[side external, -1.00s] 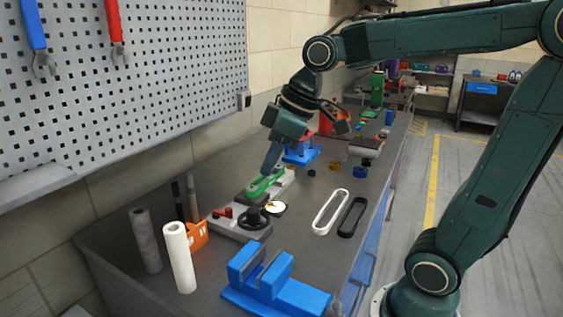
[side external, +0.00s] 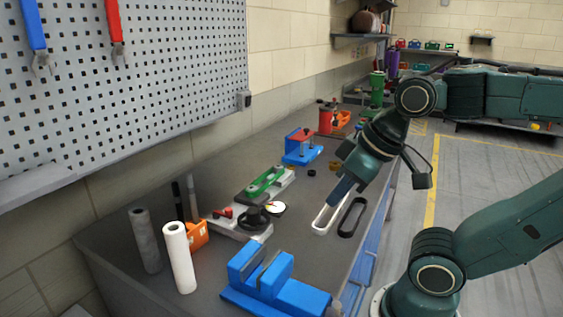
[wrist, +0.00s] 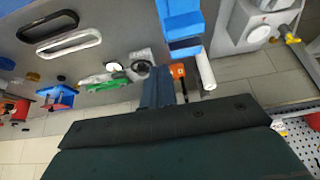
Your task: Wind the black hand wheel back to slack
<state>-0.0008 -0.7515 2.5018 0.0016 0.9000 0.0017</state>
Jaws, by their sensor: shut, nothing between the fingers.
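The black hand wheel (side external: 253,218) sits on the near end of a grey base (side external: 232,228) on the bench, beside a white dial (side external: 275,208). A green belt (side external: 267,181) lies on the base's far part. A red lever (side external: 222,212) is left of the wheel. My gripper (side external: 336,197) is shut and empty, apart from the wheel, over the white belt loop (side external: 326,222) to the right and hiding part of it. In the wrist view the shut fingers (wrist: 158,90) appear below the hand wheel (wrist: 141,70).
A black belt loop (side external: 352,217) lies right of the white one. A blue vise (side external: 275,285) stands in front. White roll (side external: 179,258) and orange holder (side external: 198,234) are at the left. A blue fixture (side external: 301,148) stands behind.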

